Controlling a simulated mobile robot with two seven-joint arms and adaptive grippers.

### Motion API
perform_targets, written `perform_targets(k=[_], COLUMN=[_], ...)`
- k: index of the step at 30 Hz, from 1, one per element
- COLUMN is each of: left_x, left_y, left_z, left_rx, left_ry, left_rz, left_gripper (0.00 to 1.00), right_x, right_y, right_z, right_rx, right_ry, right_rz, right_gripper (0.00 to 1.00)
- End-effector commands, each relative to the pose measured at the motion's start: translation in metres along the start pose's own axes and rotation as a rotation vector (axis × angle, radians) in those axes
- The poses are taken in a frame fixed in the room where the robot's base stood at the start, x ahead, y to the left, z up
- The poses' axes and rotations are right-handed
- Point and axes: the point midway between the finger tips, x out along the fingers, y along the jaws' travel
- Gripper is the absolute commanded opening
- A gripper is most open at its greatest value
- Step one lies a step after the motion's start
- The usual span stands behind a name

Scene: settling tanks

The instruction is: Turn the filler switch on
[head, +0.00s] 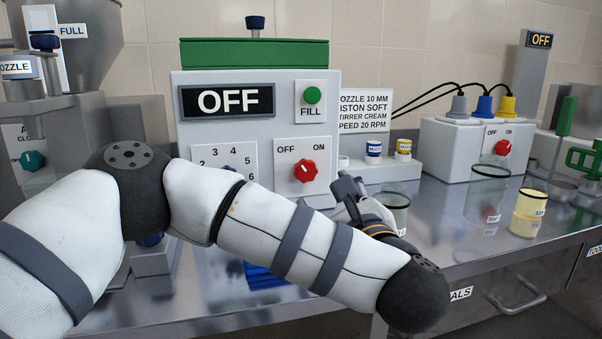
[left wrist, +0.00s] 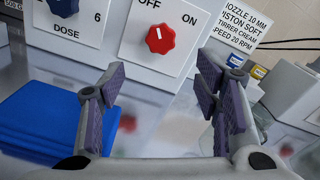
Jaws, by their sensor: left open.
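The filler (head: 245,120) is a grey box with a green top, and its display (head: 227,101) reads OFF. Its switch is a red knob (head: 305,170) on a white plate marked OFF at left and ON at right. In the left wrist view the red knob (left wrist: 160,38) has its white mark tilted up and left, toward OFF. My left gripper (head: 350,194) is just right of the knob's plate in the head view. In the left wrist view my left gripper (left wrist: 158,82) is open and empty, its fingers apart below the knob, not touching it. My right gripper is not seen.
A green FILL button (head: 312,96) sits above the knob, and a dose dial (left wrist: 62,5) left of it. A blue mat (left wrist: 55,120) lies in front. Glass beakers (head: 490,185) and a second grey unit (head: 465,150) with another red knob stand at right.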

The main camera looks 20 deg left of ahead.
Motion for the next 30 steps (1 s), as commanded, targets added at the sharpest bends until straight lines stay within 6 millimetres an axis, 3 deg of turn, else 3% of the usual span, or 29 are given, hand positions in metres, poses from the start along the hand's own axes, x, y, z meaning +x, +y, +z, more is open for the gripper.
perform_targets(k=[15, 19, 26, 27, 30], left_x=[0.106, 0.117, 0.119, 0.119, 0.119], left_y=[0.0, 0.0, 0.0, 0.0, 0.0], left_z=[0.001, 0.0, -0.001, -0.001, -0.001], left_rx=[0.0, 0.002, 0.003, 0.003, 0.003], left_ry=[-0.002, 0.0, 0.0, 0.0, 0.001], left_rz=[0.0, -0.002, -0.003, -0.003, -0.003], left_gripper=[0.57, 0.57, 0.57, 0.55, 0.32], right_x=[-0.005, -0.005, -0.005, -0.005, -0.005], right_y=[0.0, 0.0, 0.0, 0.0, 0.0], right_z=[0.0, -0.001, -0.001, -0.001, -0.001], right_rx=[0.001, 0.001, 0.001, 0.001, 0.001], right_ry=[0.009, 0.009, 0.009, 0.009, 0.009], right_rz=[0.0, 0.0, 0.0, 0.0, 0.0], right_gripper=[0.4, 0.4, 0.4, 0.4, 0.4])
